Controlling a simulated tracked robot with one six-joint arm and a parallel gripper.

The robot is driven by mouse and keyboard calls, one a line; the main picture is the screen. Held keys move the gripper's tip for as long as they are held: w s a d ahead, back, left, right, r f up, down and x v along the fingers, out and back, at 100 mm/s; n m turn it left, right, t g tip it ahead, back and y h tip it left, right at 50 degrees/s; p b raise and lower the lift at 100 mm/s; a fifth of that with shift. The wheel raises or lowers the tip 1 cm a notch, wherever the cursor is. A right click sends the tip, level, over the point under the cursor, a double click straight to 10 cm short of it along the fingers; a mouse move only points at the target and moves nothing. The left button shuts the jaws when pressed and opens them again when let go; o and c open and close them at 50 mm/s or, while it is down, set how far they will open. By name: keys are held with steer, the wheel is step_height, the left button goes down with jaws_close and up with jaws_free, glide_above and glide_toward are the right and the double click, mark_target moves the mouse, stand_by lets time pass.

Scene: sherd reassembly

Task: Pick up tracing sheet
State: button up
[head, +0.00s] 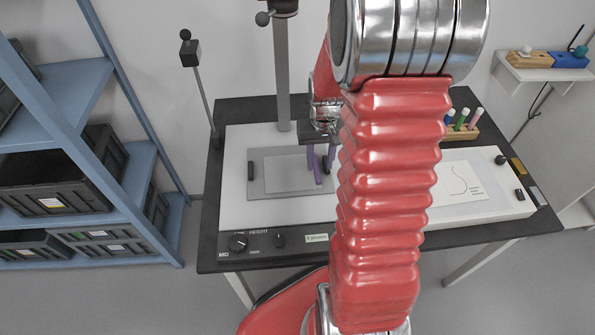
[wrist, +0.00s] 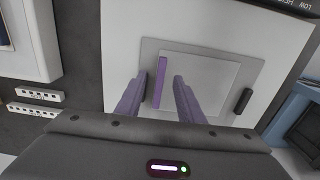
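A pale, flat sheet (head: 285,174), which I take for the tracing sheet, lies on a grey plate (head: 258,189) on the white board. It also shows in the wrist view (wrist: 208,85). A purple upright strip (wrist: 160,85) stands near its edge. My gripper (wrist: 159,77) is open with two purple fingers. The strip is seen between them, with a gap on each side; contact is not visible. In the head view my arm hides part of the board, and the fingers overlap the sheet's right side.
The white board (head: 236,150) sits on a dark table (head: 230,110). A paper with a drawn curve (head: 456,186) lies at its right. A black bar (head: 250,170) is at the plate's left edge. A column (head: 281,75) rises behind. Blue shelves (head: 60,90) with dark crates stand left.

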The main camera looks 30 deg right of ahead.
mark_target(318, 176)
steer(key=shift+s+a+f, duration=0.1)
steer(key=shift+f, duration=1.2)
steer(key=shift+a+f, duration=0.1)
steer(key=shift+f, duration=1.2)
steer(key=shift+c, duration=0.3)
jaws_close()
